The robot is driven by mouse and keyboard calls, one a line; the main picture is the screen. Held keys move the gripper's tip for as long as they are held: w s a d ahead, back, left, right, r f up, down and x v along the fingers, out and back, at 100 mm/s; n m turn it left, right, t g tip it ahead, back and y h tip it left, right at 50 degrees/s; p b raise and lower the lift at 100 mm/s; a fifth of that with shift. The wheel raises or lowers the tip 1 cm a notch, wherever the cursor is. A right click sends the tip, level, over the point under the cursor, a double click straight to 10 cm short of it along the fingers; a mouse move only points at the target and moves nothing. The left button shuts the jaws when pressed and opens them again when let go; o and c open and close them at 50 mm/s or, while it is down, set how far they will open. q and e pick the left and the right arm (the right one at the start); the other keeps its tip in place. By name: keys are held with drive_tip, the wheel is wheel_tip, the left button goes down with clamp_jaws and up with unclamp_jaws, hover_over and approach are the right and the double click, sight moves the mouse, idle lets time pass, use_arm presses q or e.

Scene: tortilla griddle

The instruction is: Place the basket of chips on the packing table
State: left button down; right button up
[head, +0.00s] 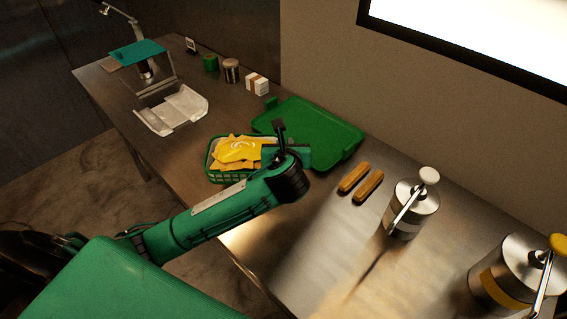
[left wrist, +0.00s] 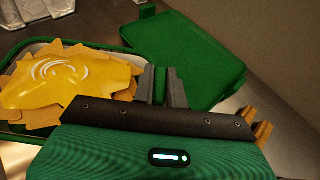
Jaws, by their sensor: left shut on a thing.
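The green basket (head: 228,178) holds yellow-wrapped chips (head: 238,150) and is at the front edge of the long metal table (head: 285,238). I cannot tell whether it rests on the table or is held just above it. My left gripper (head: 268,153) is at the basket's right side, shut on its rim. In the left wrist view, the gripper's fingers (left wrist: 165,86) are at the right edge of the basket (left wrist: 18,141), partly hiding it. The chips (left wrist: 70,82) fill it. My right gripper is not in view.
A flat green tray (head: 325,135) lies right behind the basket.

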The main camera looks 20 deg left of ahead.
use_arm(q)
wheel_tip(320, 180, down, 3)
drive_tip(key=shift+r, duration=0.2)
drive_tip(key=shift+f, duration=0.55)
wheel_tip(320, 180, down, 4)
drive_tip(key=shift+r, duration=0.15)
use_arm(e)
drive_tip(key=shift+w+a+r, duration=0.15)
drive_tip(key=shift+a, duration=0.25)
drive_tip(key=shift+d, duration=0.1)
use_arm(q)
drive_tip(key=c, duration=1.4)
unclamp_jaws()
drive_tip(key=shift+c, duration=0.2)
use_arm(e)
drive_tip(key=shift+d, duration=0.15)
